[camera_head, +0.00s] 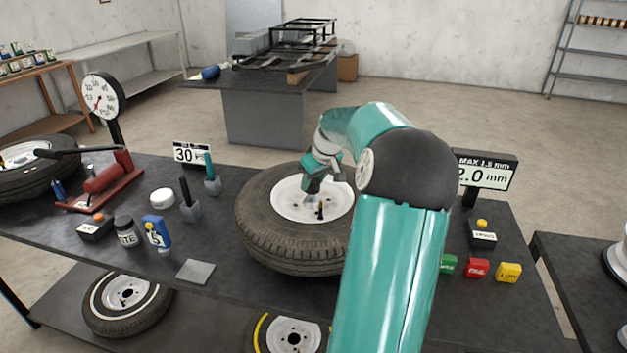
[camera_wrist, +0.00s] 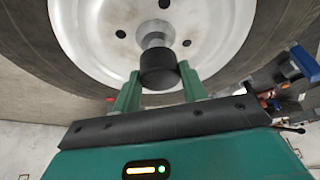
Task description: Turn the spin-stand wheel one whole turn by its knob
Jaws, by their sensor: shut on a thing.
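The spin-stand wheel (camera_head: 262,228) is a black tyre with a white rim, lying flat near the middle of the dark table. Its white rim (camera_wrist: 92,38) fills the top of the wrist view. A black cylindrical knob (camera_wrist: 158,70) stands out from the rim on a grey metal stem. My gripper (camera_wrist: 160,88) is shut on the knob, with one green finger at each side of it. In the head view my gripper (camera_head: 313,190) is over the rim, and the knob's grip is hard to make out. A small dark fitting (camera_head: 320,210) shows near the rim's middle.
A "2.0 mm" display (camera_head: 484,174) stands right of the wheel, behind my arm. Green, red and yellow blocks (camera_head: 477,268) lie at the right front.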

